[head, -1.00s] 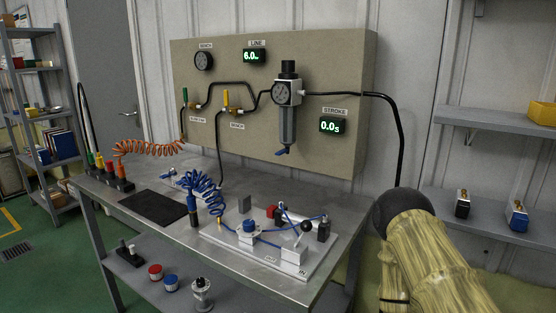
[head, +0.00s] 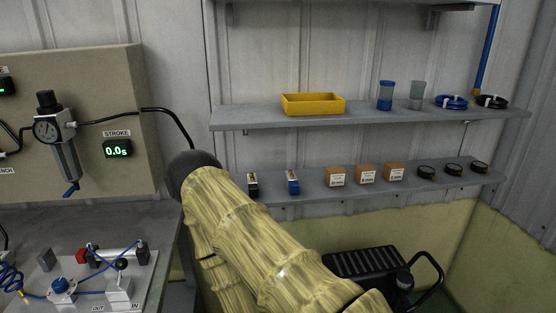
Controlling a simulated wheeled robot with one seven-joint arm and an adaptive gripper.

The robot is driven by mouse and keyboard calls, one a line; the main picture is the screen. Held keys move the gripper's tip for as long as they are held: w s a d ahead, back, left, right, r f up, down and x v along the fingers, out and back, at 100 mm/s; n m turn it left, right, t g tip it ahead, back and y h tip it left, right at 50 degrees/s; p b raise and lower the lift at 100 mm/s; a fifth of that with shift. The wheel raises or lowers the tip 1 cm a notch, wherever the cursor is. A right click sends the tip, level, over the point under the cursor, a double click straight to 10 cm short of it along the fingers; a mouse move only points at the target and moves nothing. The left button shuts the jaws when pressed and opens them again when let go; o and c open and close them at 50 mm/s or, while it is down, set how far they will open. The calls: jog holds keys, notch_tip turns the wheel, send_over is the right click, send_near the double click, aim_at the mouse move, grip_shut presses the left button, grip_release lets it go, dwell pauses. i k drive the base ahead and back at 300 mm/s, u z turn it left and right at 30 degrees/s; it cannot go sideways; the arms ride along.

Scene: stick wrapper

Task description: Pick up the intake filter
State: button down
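No object here is clearly marked as the intake filter, and I cannot tell which one it is. On the lower shelf lie several small black round parts (head: 453,170) at the right. A filter-regulator unit with a gauge (head: 60,140) is mounted on the beige panel at left. My yellow, bamboo-patterned arm crosses the lower middle of the head view. My gripper is not visible, so its state and any contact are hidden.
The upper shelf (head: 250,117) also holds a yellow bin (head: 313,104) and coiled tubing (head: 452,102). The lower shelf holds small boxes (head: 366,174) and two small blocks (head: 292,182). The workbench with a pneumatic board (head: 90,290) is at lower left. A black ribbed object (head: 362,262) is at lower right.

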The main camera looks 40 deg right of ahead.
aim_at(404, 279)
jog(key=z, duration=2.3)
jog(key=k, duration=0.55)
jog(key=z, duration=0.1)
jog(key=i, duration=1.25)
jog(key=u, duration=0.65)
